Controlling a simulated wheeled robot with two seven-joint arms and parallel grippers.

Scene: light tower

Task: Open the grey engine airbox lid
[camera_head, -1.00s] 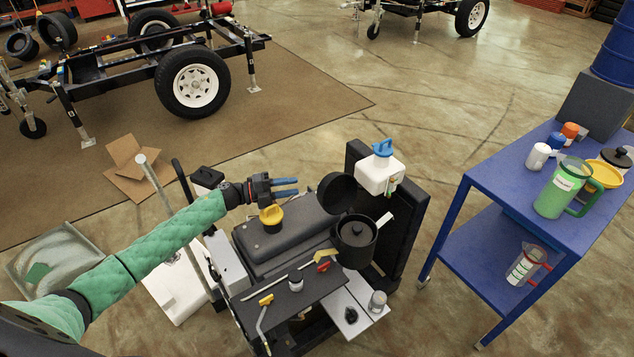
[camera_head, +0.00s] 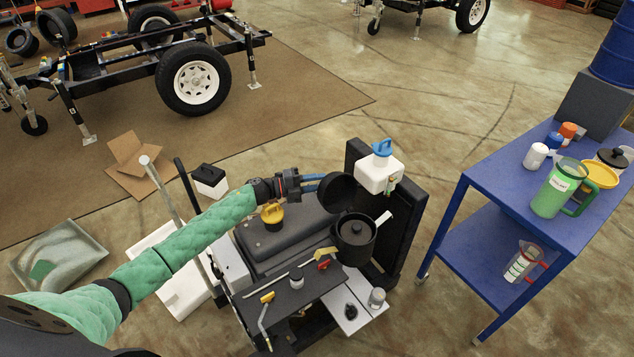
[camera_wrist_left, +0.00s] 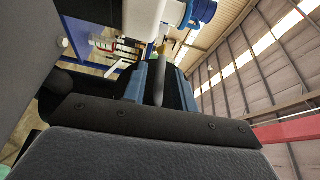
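A dark round lid (camera_head: 341,193) stands tilted up at the back left of a round dark canister (camera_head: 356,229) on the engine. The canister's top is open and a knobbed part shows inside it. My left gripper (camera_head: 319,184) is at the lid's left edge, with its blue fingers pointing right. In the left wrist view the fingers of the left gripper (camera_wrist_left: 161,88) are apart, with a narrow dark piece (camera_wrist_left: 159,82) between them. I cannot tell whether they touch it. My right gripper is not in view.
A white bottle with a blue cap (camera_head: 380,172) stands just right of the lid. A yellow cap (camera_head: 272,214) sits on the engine cover below my left arm. A black upright panel (camera_head: 410,225) is behind the canister. A blue cart (camera_head: 500,190) stands to the right, with open floor between.

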